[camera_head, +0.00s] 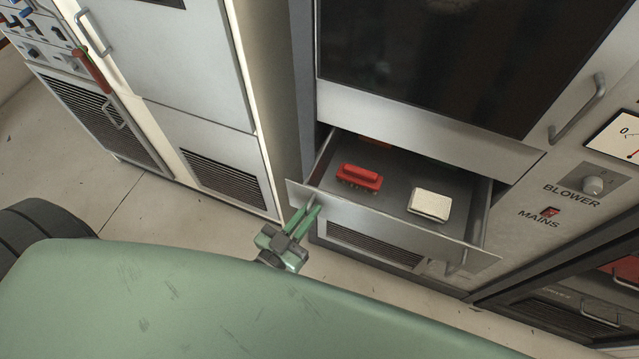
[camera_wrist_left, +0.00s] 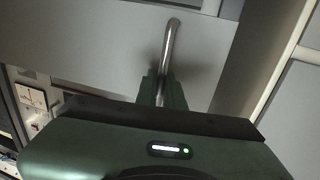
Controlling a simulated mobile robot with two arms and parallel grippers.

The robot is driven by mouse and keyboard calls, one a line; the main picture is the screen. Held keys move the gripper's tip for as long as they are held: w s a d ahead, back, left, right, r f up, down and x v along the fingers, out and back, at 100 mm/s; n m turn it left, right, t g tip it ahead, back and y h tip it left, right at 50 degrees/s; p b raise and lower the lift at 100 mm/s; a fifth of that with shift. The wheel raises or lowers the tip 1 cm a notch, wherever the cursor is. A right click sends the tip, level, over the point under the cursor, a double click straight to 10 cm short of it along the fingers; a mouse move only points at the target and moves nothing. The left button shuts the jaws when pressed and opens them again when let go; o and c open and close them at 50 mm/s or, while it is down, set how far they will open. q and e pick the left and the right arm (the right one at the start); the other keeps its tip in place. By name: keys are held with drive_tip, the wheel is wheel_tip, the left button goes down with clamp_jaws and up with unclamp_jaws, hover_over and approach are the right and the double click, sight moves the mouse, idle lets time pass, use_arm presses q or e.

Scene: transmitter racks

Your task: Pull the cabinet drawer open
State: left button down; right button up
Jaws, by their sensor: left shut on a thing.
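The cabinet drawer (camera_head: 385,219) is pulled partway out of the grey cabinet, with its inside showing from above. A red, ridged object (camera_head: 359,177) and a small off-white block (camera_head: 430,205) lie in it. My left gripper (camera_head: 305,217) is at the left end of the drawer front. In the left wrist view, a shiny metal bar handle (camera_wrist_left: 171,45) runs down between the fingers (camera_wrist_left: 163,90), which are shut on it. The fingers hide the handle's lower part. My right gripper is in neither view.
A dark-windowed panel (camera_head: 415,60) stands above the drawer. To the right are a BLOWER knob (camera_head: 593,185), a MAINS switch (camera_head: 549,211) and a vertical handle (camera_head: 578,108). A white-edged cabinet (camera_head: 200,100) stands at left. Bare floor (camera_head: 150,215) lies in front of it.

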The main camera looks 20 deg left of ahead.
use_arm(q)
drive_tip(key=d+v, duration=0.1)
drive_tip(key=v, duration=0.5)
drive_tip(key=shift+s+p, duration=0.3)
drive_tip(key=shift+p, duration=0.1)
drive_tip(key=c, duration=1.8)
unclamp_jaws()
drive_tip(key=b+v, duration=0.2)
drive_tip(key=v, duration=0.6)
drive_tip(key=shift+w, duration=0.1)
